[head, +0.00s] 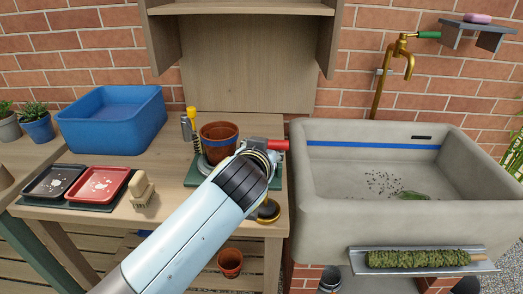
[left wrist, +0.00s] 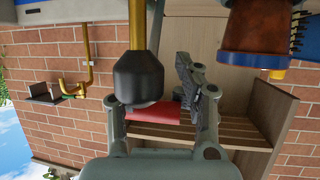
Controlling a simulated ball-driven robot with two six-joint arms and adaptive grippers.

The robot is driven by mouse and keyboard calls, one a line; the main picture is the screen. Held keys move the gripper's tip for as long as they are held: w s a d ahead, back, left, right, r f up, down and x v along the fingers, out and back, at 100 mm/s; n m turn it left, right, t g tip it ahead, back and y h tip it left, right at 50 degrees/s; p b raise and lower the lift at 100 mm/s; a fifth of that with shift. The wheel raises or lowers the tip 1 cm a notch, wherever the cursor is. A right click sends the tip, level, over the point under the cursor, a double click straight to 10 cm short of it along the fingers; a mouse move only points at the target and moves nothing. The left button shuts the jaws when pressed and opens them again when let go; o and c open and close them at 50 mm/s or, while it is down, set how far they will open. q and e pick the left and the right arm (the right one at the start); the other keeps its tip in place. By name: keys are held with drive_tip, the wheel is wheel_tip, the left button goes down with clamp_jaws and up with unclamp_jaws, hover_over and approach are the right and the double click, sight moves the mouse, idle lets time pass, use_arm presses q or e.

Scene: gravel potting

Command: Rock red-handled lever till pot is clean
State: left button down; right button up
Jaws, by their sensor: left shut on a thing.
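The terracotta pot (head: 218,130) sits upright in a green-based device on the wooden bench. The lever's red handle (head: 279,145) sticks out to the right of the device. My left gripper (head: 262,150) is shut on the red handle, which lies between its fingers in the left wrist view (left wrist: 150,112). The arm hides the device's front. My right gripper is out of view.
A stone sink (head: 460,205) with dark specks and a green leaf stands close on the right. A blue tub (head: 110,120), a red tray (head: 97,186), a black tray and a hand brush (head: 141,190) are on the left. Another pot (head: 230,262) is below the bench.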

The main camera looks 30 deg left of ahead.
use_arm(q)
drive_tip(key=shift+w+d+r, duration=0.1)
drive_tip(key=shift+w+d, duration=0.05)
drive_tip(key=shift+d, duration=0.1)
drive_tip(key=c, duration=1.4)
unclamp_jaws()
drive_tip(key=o, duration=0.5)
drive_tip(key=shift+w+d, duration=0.15)
drive_tip(key=shift+d, duration=0.25)
drive_tip(key=shift+c, duration=0.2)
drive_tip(key=o, duration=0.9)
drive_tip(key=shift+d, duration=0.15)
drive_tip(key=shift+o, duration=0.2)
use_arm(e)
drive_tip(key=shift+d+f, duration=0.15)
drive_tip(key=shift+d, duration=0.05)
use_arm(q)
drive_tip(key=shift+a, duration=0.2)
wheel_tip(320, 180, up, 10)
drive_tip(key=shift+f, duration=0.1)
